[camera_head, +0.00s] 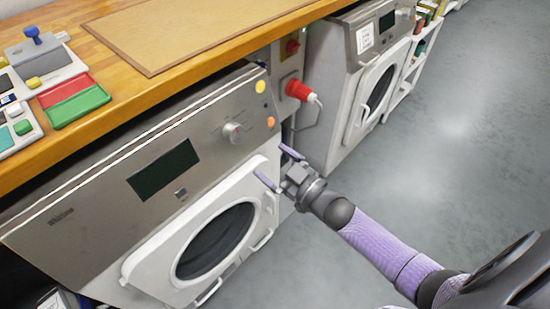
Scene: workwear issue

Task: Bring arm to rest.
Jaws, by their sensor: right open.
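My right arm comes in from the lower right, with a purple sleeve-like forearm and a dark wrist. My right gripper (279,167) is open and empty, its two purple fingers spread apart. It is at the right edge of the near washing machine (160,185), close to the machine's white round door (178,257). I cannot tell whether a finger touches the door frame. The door looks shut. My left gripper is not in view.
A wooden worktop (120,95) with a brown board (190,30) and coloured trays (75,101) runs above the machine. A red plug (298,90) sticks out right of it. A second machine (345,75) and a white shelf (412,70) stand farther back. Grey floor (440,170) is clear at right.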

